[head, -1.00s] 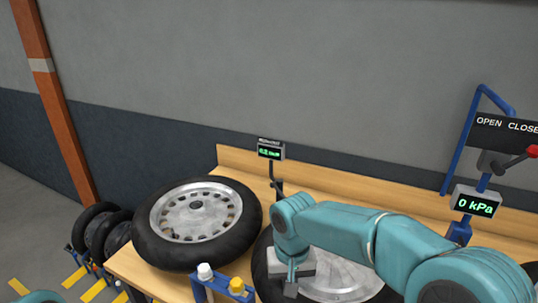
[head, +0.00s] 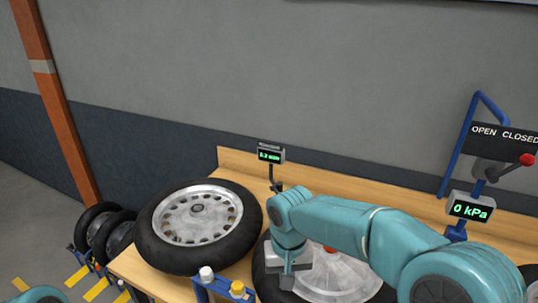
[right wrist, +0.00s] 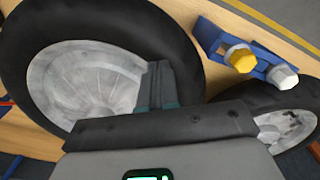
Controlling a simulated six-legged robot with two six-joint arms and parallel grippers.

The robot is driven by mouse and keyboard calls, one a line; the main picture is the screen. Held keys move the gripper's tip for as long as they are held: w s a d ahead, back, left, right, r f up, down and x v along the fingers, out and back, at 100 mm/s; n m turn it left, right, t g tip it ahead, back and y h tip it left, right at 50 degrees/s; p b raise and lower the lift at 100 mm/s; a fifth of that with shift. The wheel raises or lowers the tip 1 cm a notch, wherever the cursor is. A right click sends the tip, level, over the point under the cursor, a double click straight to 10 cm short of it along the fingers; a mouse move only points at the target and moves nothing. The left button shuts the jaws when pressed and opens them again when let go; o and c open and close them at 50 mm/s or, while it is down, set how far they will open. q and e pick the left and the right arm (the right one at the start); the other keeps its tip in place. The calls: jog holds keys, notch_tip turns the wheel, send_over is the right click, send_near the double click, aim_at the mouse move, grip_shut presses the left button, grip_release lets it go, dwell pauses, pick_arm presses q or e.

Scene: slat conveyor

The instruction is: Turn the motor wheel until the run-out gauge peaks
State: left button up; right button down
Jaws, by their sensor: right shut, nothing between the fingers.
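The motor wheel, a black tyre around a pale metal disc (head: 345,280), lies flat on the bench, partly hidden by my right arm. A small red spot shows near its middle. In the right wrist view its disc (right wrist: 85,85) fills the left side. My right gripper (head: 288,281) is shut and empty at the wheel's left side; in the right wrist view its fingertips (right wrist: 156,68) overlap the edge between disc and tyre. Contact cannot be told. The run-out gauge (head: 270,153) stands behind, its small green reading looking like 0.3 mm. My left gripper is out of view.
A second wheel with a slotted hub (head: 198,215) lies to the left on the wooden bench (head: 130,268). A blue bracket with white and yellow caps (head: 222,284) stands in front. A 0 kPa display (head: 471,209) and a red-knobbed lever (head: 527,160) are at right.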

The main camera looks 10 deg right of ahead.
jog(key=shift+d+f, duration=0.15)
jog(key=s+d+b, duration=0.1)
jog(key=s+d, duration=0.1)
jog(key=d, duration=0.3)
jog(key=s+d+b, duration=0.1)
jog(key=s+d, duration=0.1)
jog(key=d, duration=0.4)
jog(key=s+d+b, duration=0.2)
jog(key=s+d, duration=0.1)
jog(key=d, duration=0.3)
jog(key=shift+d, duration=0.15)
jog(key=shift+w, duration=0.1)
jog(key=shift+f, duration=0.15)
